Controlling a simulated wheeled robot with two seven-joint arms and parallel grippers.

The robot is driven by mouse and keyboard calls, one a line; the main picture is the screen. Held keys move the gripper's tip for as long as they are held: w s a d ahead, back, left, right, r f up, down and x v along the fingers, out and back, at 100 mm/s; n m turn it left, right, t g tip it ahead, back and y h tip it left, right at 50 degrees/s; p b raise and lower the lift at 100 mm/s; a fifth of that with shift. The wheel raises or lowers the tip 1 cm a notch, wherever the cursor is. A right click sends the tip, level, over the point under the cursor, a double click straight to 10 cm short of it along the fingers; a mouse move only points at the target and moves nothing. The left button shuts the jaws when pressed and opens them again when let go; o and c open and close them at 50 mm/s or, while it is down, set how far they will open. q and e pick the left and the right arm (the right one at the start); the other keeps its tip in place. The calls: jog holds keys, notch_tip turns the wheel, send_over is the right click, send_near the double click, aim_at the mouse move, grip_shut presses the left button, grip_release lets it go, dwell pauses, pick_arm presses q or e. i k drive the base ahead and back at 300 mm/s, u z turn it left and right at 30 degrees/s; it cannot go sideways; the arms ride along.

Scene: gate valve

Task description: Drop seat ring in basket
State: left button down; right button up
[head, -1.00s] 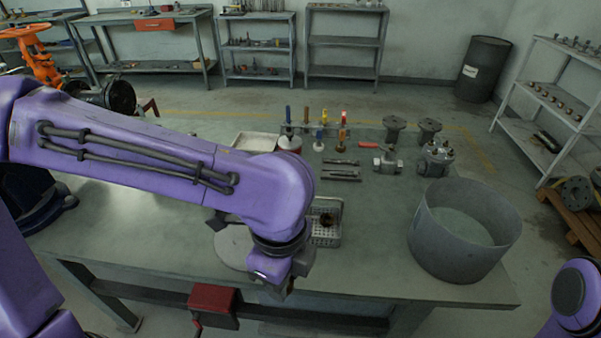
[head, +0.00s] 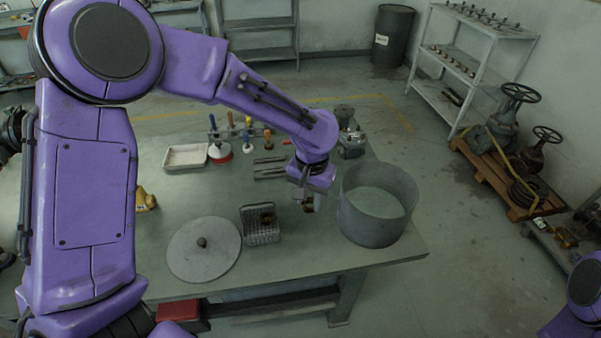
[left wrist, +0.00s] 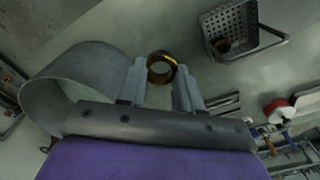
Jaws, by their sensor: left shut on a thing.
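My left gripper (head: 309,197) is shut on a small bronze-coloured seat ring, held above the table between the wire basket and a large grey tub. In the left wrist view the seat ring (left wrist: 161,67) sits between the two fingertips, its round opening visible. The perforated metal basket (head: 262,238) stands on the table left of the gripper, with another brownish ring-like part (head: 267,219) inside. The basket also shows at the upper right of the left wrist view (left wrist: 240,18). My right gripper is out of view.
The open grey tub (head: 375,222) stands close to the gripper's right. A round grey lid (head: 203,255) with a knob lies left of the basket. Behind are a white tray (head: 186,157), upright tools and a valve body (head: 351,145). Bare table lies in front of the basket.

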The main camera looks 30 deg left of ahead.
aim_at(259, 230)
jog(key=z, duration=1.9)
jog(key=i, duration=0.6)
jog(key=u, duration=3.15)
